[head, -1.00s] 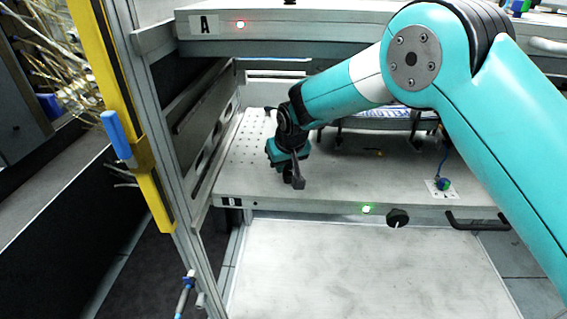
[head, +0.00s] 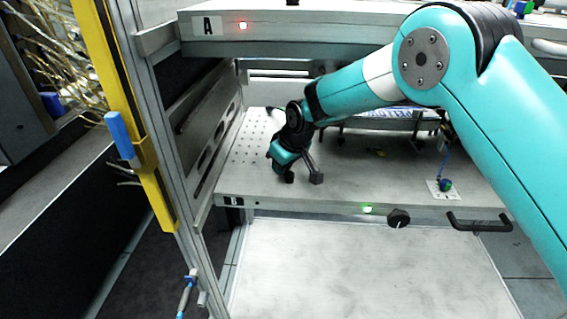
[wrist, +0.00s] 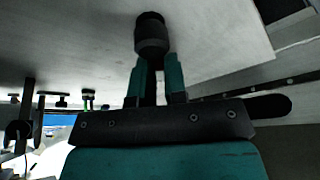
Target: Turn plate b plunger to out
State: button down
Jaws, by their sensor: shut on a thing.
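Plate B (head: 350,190) is the lower pale shelf, with a small label (head: 232,201) at its front left corner. Its plunger has a dark round knob (head: 288,178) standing at the plate's front left, small and mostly covered in the head view. In the wrist view the black knob (wrist: 152,36) stands out past the fingertips against the pale plate. My gripper (head: 285,170) points down at it, with its two teal fingers close together on either side of the knob's near end in the wrist view (wrist: 156,78). The plunger's lower part and any position mark are hidden.
Plate A (head: 330,28) lies above with a red light (head: 243,26). Plate B's front edge carries a green light (head: 367,209), a black knob (head: 398,218) and a black handle (head: 480,222). A post with a yellow strip (head: 130,110) stands left.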

aim_at(287, 171)
jog(key=shift+s+a+n+y, duration=0.15)
jog(key=shift+n+y, duration=0.15)
jog(key=shift+n, duration=0.6)
jog(key=c, duration=1.2)
grip_release()
jog(key=shift+o, duration=0.2)
jog(key=shift+g, duration=0.3)
jog(key=v, duration=0.5)
jog(key=shift+a, duration=0.1)
jog(key=s+d, duration=0.2)
jog(key=d, duration=0.1)
jog(key=s+d+b, duration=0.1)
jog(key=s+d, duration=0.1)
jog(key=d, duration=0.2)
jog(key=s+d, duration=0.2)
jog(key=d, duration=0.1)
jog(key=shift+s+d+b, duration=0.2)
jog(key=shift+b, duration=0.15)
